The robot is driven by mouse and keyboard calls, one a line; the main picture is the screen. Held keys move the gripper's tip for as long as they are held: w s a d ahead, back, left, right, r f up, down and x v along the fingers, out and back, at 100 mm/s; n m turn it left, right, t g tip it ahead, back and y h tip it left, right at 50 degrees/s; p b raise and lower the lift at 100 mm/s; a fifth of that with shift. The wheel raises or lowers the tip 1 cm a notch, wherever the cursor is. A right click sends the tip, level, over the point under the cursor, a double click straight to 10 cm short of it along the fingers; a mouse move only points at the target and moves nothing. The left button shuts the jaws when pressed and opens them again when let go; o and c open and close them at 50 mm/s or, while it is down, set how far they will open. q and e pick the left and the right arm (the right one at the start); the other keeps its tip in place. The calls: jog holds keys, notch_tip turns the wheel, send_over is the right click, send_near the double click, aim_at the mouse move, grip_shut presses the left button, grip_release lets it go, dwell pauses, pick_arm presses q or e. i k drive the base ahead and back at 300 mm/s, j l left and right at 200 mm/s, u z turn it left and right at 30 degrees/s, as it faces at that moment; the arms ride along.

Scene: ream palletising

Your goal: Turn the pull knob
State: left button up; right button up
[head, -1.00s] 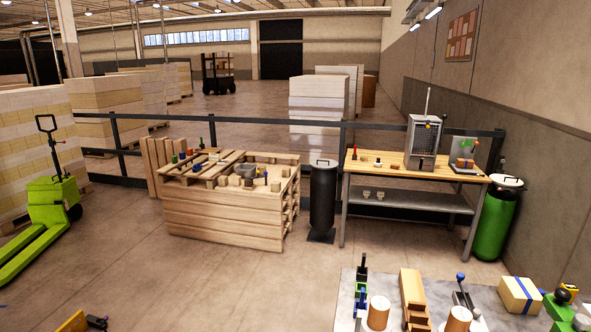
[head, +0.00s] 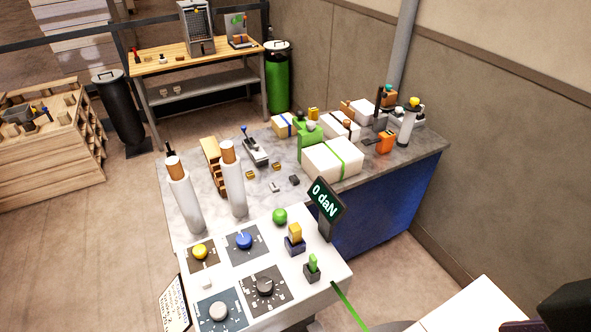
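A white control panel (head: 325,283) stands at the lower middle of the head view. A green ball-shaped knob (head: 280,216) sits near the panel's far edge. A yellow-topped control (head: 295,234) and a green-topped control (head: 312,264) stand at its right side. I cannot tell which one is the pull knob. A small display (head: 326,200) reads "0 daN".
Behind the panel, a marble-topped bench (head: 200,221) holds two white rolls (head: 233,182), a wrapped ream with a green strap (head: 332,160) and small tools. A black bin (head: 118,110) and a wooden workbench (head: 160,62) stand farther back. Open floor lies at left.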

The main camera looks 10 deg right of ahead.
aim_at(264, 286)
jog(key=j+u, duration=0.45)
jog(key=i+j+z, duration=0.35)
jog(key=j, duration=0.15)
jog(key=i+j+z, duration=0.25)
jog(key=j+z, duration=0.2)
jog(key=i+j+z, duration=0.15)
jog(key=j+z, duration=0.35)
jog(key=i+j+z, duration=0.1)
jog(key=j+z, duration=0.8)
jog(key=k+j+z, duration=0.15)
jog(key=j+z, duration=0.35)
jog(key=k+j+z, duration=0.2)
jog(key=j+z, duration=0.25)
jog(key=k+j+z, duration=0.25)
jog(key=j+z, duration=0.2)
